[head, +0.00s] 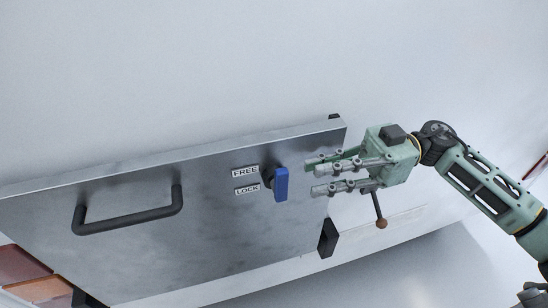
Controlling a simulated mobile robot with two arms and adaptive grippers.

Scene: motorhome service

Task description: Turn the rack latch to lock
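The rack latch (281,184) is a blue handle on a round base on the metal panel (150,240). It hangs roughly upright in the picture, to the right of two labels, FREE (245,171) above and LOCK (247,189) below. My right gripper (318,176) reaches in from the right, its fingers pointing left toward the latch. Its fingers are spread apart with nothing visible between them. Their tips are near the panel's right edge, with a gap to the blue handle. My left gripper is out of the picture.
A dark bar handle (128,218) sticks out from the panel's left part. A thin lever with a brown knob (382,223) shows below my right gripper. A black block (328,238) sits at the panel's lower right corner. The pale wall above is clear.

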